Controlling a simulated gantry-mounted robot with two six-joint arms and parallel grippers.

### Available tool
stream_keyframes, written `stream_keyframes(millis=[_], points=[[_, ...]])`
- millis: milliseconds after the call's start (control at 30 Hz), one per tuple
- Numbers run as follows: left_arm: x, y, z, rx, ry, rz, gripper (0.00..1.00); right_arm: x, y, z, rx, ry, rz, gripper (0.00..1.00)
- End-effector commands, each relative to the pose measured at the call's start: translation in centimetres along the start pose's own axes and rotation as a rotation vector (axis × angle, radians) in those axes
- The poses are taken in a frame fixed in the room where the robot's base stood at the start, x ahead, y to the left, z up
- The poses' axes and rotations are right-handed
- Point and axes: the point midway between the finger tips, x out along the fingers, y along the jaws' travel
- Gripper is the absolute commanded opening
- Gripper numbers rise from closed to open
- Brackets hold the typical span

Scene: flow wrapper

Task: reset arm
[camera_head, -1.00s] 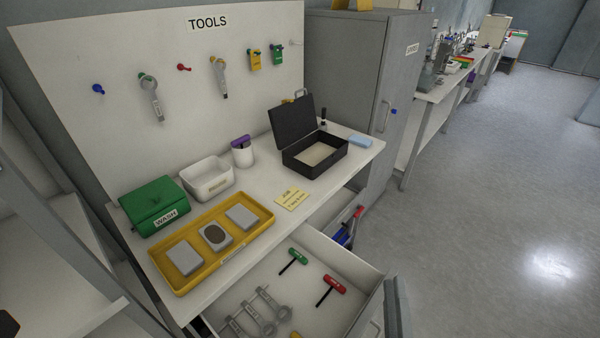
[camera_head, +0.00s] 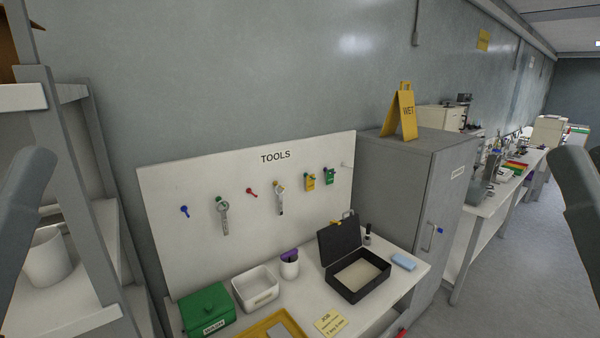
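Parts of my two arms show at the left and right edges of the head view, as dark grey links. Neither gripper shows in the frame, so I cannot see their fingers or anything in them. The white workbench (camera_head: 385,308) stands ahead in the lower middle, with the TOOLS board (camera_head: 265,238) upright behind it. No gripper is seen touching anything on the bench.
A grey cabinet (camera_head: 410,165) stands right, a shelf rack (camera_head: 75,200) left. Floor shows at far right.

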Motion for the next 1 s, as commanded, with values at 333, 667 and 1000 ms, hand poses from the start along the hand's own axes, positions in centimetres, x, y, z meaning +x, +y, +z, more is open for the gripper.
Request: stream_keyframes(millis=[333, 667, 1000], points=[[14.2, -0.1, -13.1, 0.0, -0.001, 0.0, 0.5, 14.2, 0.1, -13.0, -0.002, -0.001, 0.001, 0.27], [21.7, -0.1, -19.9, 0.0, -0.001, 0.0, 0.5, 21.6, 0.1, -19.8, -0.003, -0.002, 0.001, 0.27], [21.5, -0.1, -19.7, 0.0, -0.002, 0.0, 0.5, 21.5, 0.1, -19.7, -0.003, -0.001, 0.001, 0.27]])
